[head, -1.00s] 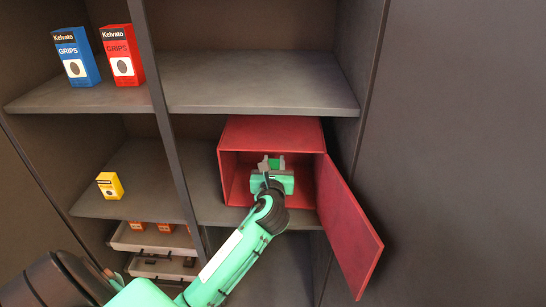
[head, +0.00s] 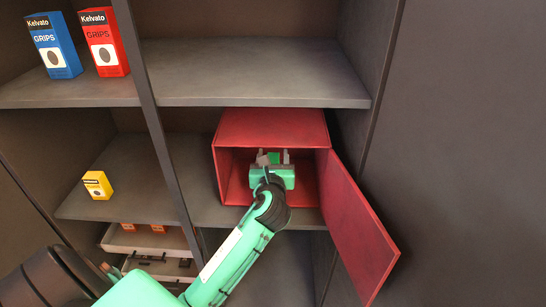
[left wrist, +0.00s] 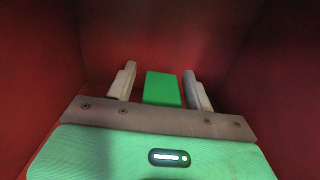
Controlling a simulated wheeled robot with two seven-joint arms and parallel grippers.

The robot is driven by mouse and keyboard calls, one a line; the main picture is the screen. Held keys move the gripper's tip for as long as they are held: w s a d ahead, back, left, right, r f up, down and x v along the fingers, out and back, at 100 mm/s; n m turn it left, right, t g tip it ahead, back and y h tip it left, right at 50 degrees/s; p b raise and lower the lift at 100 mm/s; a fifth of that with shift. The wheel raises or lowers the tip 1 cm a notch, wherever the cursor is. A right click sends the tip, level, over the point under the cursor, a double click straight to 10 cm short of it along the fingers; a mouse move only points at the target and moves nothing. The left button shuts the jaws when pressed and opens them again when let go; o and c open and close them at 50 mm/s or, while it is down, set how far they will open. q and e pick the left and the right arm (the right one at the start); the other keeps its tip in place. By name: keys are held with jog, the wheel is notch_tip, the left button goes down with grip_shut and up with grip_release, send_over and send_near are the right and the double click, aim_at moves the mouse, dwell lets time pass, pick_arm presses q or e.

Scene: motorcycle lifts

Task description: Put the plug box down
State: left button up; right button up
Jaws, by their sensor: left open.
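A small green box (left wrist: 163,88), which I take to be the plug box, stands inside the red cabinet box between my left gripper's fingers. It also shows in the head view (head: 274,158). My left gripper (left wrist: 161,85) is open, with a gap on each side of the green box. In the head view, my left gripper (head: 273,157) reaches into the red cabinet box (head: 272,126) through its open front. The contact under the green box is hidden. My right gripper is not in view.
The red door (head: 358,225) hangs open to the right. The cabinet box's side walls are close around my gripper. A blue box (head: 52,45) and a red box (head: 104,42) stand on the upper left shelf; a yellow box (head: 97,185) is below. Open drawers (head: 150,242) are at lower left.

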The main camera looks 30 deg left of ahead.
pick_arm(q)
jog(key=shift+s+d, duration=0.1)
jog(key=shift+s, duration=0.05)
jog(key=v, duration=0.3)
jog(key=shift+f+b, duration=0.1)
jog(key=shift+b, duration=0.2)
jog(key=b+v, duration=0.1)
jog(key=v, duration=0.6)
jog(key=shift+s+d, duration=0.25)
jog(key=shift+s, duration=0.05)
jog(key=shift+s+d, duration=0.2)
jog(key=shift+s, duration=0.15)
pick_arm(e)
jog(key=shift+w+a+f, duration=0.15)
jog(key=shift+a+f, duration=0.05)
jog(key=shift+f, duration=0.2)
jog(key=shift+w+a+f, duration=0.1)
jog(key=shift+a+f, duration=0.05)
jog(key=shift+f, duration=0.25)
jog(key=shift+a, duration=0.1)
